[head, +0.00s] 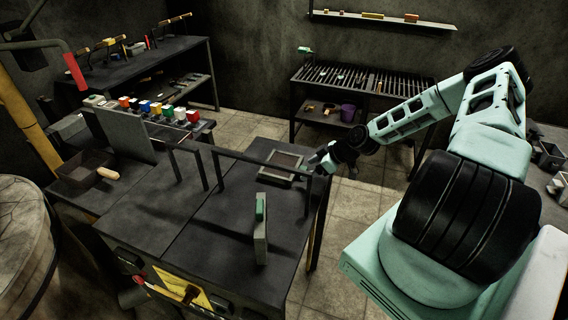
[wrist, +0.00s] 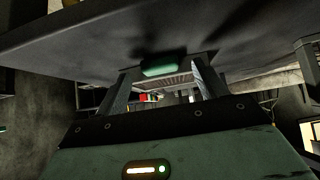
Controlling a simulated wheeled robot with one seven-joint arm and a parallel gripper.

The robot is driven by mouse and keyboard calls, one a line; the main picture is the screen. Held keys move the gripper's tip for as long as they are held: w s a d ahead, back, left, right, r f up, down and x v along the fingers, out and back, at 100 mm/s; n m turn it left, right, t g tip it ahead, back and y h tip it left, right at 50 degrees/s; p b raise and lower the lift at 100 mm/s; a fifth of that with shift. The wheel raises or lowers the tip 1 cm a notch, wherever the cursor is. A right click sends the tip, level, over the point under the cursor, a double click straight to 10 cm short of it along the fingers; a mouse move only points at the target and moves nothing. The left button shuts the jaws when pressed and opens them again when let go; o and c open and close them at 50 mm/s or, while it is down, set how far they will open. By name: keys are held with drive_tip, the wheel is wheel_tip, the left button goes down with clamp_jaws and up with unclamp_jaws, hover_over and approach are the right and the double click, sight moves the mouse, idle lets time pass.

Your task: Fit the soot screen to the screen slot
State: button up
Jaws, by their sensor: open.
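A thin grey upright panel with a green grip (head: 261,228) stands on the dark bench (head: 205,240); I take it for the soot screen. My gripper (head: 318,161) is over the bench's right edge, behind and right of the panel and apart from it. In the wrist view the jaws of my gripper (wrist: 163,72) are open with nothing clearly held. A green block (wrist: 160,67) shows near the fingertips, against a broad dark surface; its distance is unclear. Dark upright posts (head: 215,168) stand on the bench. I cannot tell which part is the screen slot.
A shallow square frame (head: 283,165) lies beside my gripper. A large grey panel (head: 125,132), a row of coloured blocks (head: 160,108) and an open box (head: 84,169) are at the left. A slatted table (head: 365,79) stands behind. Tiled floor (head: 365,205) is free at the right.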

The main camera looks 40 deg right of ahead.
drive_tip(key=shift+x, duration=0.95)
drive_tip(key=c, duration=1.3)
